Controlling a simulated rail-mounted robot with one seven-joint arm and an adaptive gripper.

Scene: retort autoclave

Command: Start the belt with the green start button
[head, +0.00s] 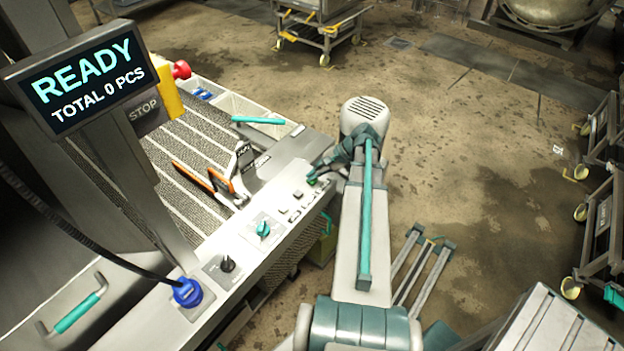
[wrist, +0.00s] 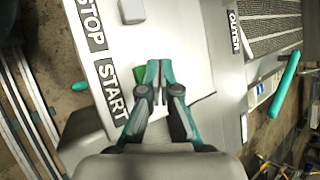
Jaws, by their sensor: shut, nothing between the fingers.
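The green start button (wrist: 139,75) shows in the wrist view beside the START label (wrist: 112,90), partly hidden by my fingers. It also shows as a small green spot in the head view (head: 312,182), on the pale control panel along the belt's near edge. My gripper (wrist: 160,66) is shut and empty, its teal fingertips just to the right of the button in the wrist view. I cannot tell whether the fingers touch the panel or the button. The belt (head: 160,152) lies behind the panel. The display (head: 82,77) reads READY, TOTAL 0 PCS.
A STOP label (wrist: 90,24) and pale button (wrist: 131,10) are near START. A teal knob (head: 263,228), black knob (head: 227,265) and blue connector (head: 186,292) stand on the panel. A red emergency button (head: 181,69) tops a yellow box.

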